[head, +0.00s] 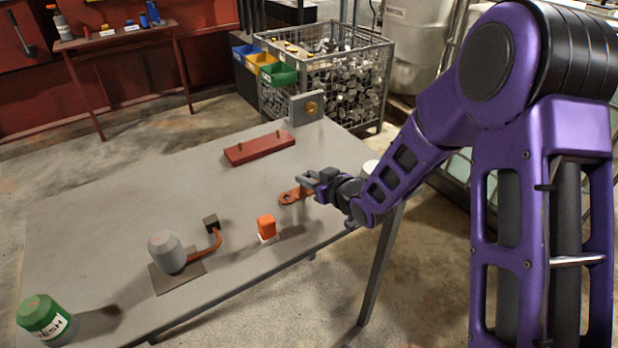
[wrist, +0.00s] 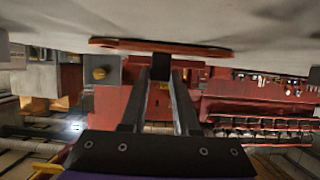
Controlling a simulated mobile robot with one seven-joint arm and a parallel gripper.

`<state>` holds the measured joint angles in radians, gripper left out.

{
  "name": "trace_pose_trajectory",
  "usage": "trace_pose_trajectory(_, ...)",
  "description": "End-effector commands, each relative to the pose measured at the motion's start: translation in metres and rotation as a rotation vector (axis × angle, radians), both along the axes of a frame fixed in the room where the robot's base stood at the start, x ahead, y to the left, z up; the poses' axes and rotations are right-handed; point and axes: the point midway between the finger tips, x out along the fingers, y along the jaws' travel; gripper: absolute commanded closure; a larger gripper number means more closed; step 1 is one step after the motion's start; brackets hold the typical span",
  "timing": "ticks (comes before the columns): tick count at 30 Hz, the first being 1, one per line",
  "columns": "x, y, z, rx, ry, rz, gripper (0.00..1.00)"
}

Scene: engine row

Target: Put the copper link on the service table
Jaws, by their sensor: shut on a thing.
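The copper link (head: 290,197) is a flat orange-brown bar with a hole at its visible end. My gripper (head: 312,181) is shut on it at the right part of the large grey table (head: 110,205). In the wrist view the link (wrist: 205,51) lies crosswise at the fingertips (wrist: 161,68), close to the pale grey table surface. I cannot tell whether the link touches the table. A smaller red-brown table (head: 120,40) stands at the back left with several small items. No readable sign shows which one is the service table.
On the grey table are a red bar with two pins (head: 258,149), a grey block with a brass ring (head: 300,107), an orange block (head: 266,226), a grey canister (head: 166,250) and a green-topped jar (head: 42,316). A wire cage of metal parts (head: 335,85) stands behind.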

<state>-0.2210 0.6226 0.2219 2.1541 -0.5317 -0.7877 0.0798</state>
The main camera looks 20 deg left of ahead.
Motion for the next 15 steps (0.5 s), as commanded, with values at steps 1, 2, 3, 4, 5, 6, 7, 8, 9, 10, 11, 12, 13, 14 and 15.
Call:
trace_pose_trajectory(1,0.0003,0.0,-0.0028,0.001,-0.001,0.0,1.0)
trace_pose_trajectory(2,0.0002,-0.0001,-0.0037,0.001,-0.001,0.0,1.0)
trace_pose_trajectory(3,0.0001,-0.0002,-0.0039,0.0,0.0,0.0,0.69)
trace_pose_trajectory(4,0.0001,-0.0002,-0.0028,0.0,0.0,0.0,0.64)
trace_pose_trajectory(5,0.0001,-0.0002,-0.0027,0.0,0.0,0.0,0.58)
trace_pose_trajectory(6,0.0,-0.0002,-0.0027,-0.001,0.001,0.0,0.51)
trace_pose_trajectory(7,0.0,-0.0002,-0.0027,-0.001,0.001,0.0,0.45)
trace_pose_trajectory(8,0.0,-0.0002,-0.0027,-0.001,0.001,0.0,0.41)
trace_pose_trajectory(9,0.0,-0.0002,-0.0027,-0.001,0.001,0.0,0.41)
trace_pose_trajectory(10,0.0,-0.0002,-0.0027,-0.001,0.001,0.0,0.41)
trace_pose_trajectory(11,0.0,-0.0002,-0.0027,-0.001,0.001,0.0,0.41)
trace_pose_trajectory(12,0.0,-0.0002,-0.0027,-0.001,0.001,0.0,0.41)
trace_pose_trajectory(13,0.0,-0.0002,-0.0027,-0.001,0.001,0.0,0.41)
trace_pose_trajectory(14,-0.0001,-0.0001,-0.0027,-0.001,0.001,0.0,0.41)
trace_pose_trajectory(15,-0.0001,-0.0001,-0.0027,-0.001,0.001,0.0,0.41)
